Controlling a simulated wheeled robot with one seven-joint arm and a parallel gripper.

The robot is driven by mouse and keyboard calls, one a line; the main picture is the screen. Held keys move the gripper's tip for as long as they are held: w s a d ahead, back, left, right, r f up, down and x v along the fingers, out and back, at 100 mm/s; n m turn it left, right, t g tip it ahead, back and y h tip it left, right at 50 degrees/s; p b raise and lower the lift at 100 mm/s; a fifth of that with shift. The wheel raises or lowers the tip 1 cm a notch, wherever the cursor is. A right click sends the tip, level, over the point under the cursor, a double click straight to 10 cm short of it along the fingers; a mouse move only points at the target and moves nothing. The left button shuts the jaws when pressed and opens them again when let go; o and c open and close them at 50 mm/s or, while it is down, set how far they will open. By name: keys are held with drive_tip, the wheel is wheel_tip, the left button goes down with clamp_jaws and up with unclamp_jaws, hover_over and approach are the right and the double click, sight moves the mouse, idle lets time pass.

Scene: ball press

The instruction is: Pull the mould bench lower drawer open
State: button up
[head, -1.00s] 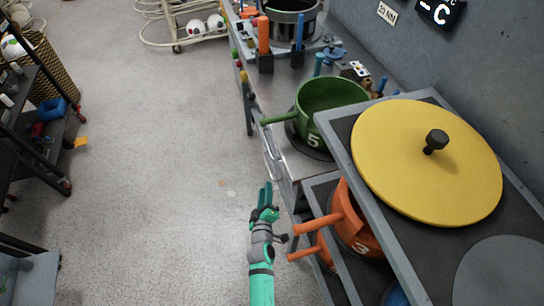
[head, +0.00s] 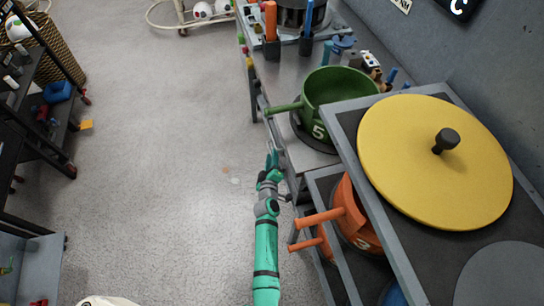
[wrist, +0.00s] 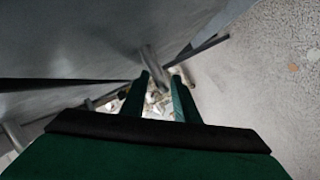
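The mould bench (head: 318,158) is the metal bench along the right, with a green pot (head: 338,92) marked 5 on top. My gripper (head: 272,158) is low at the bench's left side, near the front corner, pointing away from me. In the wrist view my gripper (wrist: 161,76) has its two green fingers apart. A grey bar handle (wrist: 153,62) stands in or just beyond the gap between the fingertips; I cannot tell whether they touch it. A grey panel (wrist: 75,40) fills the left of the wrist view, with dark gaps along it. The head view hides the lower drawer front.
A rack with a yellow lid (head: 400,165) and orange pots (head: 352,222) stands close on the right. A dark shelf (head: 35,120) and a basket (head: 62,55) are at the left. The floor (head: 165,160) between is clear. A white object (head: 105,300) shows at the bottom edge.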

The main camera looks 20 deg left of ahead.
drive_tip(key=shift+w+a+f, duration=0.1)
drive_tip(key=shift+w, duration=0.15)
drive_tip(key=shift+c, duration=0.7)
clamp_jaws()
